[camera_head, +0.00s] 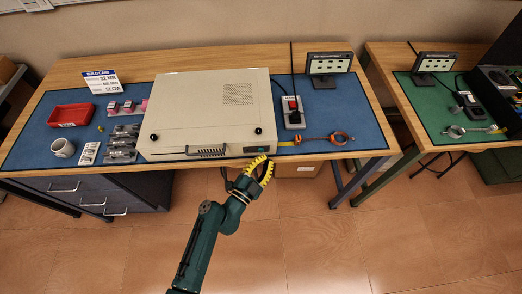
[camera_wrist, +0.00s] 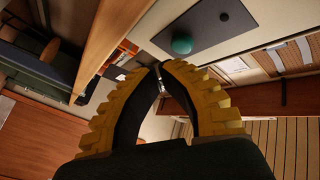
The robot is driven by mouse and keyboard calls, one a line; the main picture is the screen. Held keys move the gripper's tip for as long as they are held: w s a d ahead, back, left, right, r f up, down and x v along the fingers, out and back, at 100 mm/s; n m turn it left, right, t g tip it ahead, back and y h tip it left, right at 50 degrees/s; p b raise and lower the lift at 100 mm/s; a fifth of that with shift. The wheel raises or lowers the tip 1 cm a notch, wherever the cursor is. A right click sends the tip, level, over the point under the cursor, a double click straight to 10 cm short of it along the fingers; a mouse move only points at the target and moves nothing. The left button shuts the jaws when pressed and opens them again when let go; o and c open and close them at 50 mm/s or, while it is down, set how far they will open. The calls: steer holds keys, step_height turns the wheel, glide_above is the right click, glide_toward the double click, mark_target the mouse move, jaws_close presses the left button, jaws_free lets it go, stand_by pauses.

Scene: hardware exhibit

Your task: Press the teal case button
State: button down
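The beige computer case (camera_head: 208,108) lies flat on the blue mat. A dark panel (camera_head: 257,149) is at the right end of its front face. In the wrist view the teal button (camera_wrist: 181,44) is a round knob on the dark panel (camera_wrist: 215,24), unobstructed. My gripper (camera_head: 268,160) is just in front of the case's front right corner, below the panel. In the wrist view my gripper's (camera_wrist: 159,66) yellow fingertips meet with nothing between them, and the button lies just beyond and slightly right of them. I see a gap between tips and button in the picture; contact is not visible.
A red bin (camera_head: 71,115), a mug (camera_head: 62,148) and small parts stand left of the case. The floor before the bench is clear.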

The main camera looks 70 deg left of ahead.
stand_by(0.4)
steer(key=shift+w+a, duration=0.15)
steer(key=shift+a, duration=0.3)
steer(key=shift+a, duration=0.4)
stand_by(0.5)
stand_by(0.3)
steer(key=shift+d+p, duration=0.3)
steer(key=shift+d, duration=0.55)
steer(key=shift+s+d, duration=0.2)
steer(key=shift+d, duration=0.6)
steer(key=shift+s+d, duration=0.25)
steer(key=shift+d, duration=0.6)
steer(key=shift+s+d, duration=0.2)
steer(key=shift+d, duration=0.6)
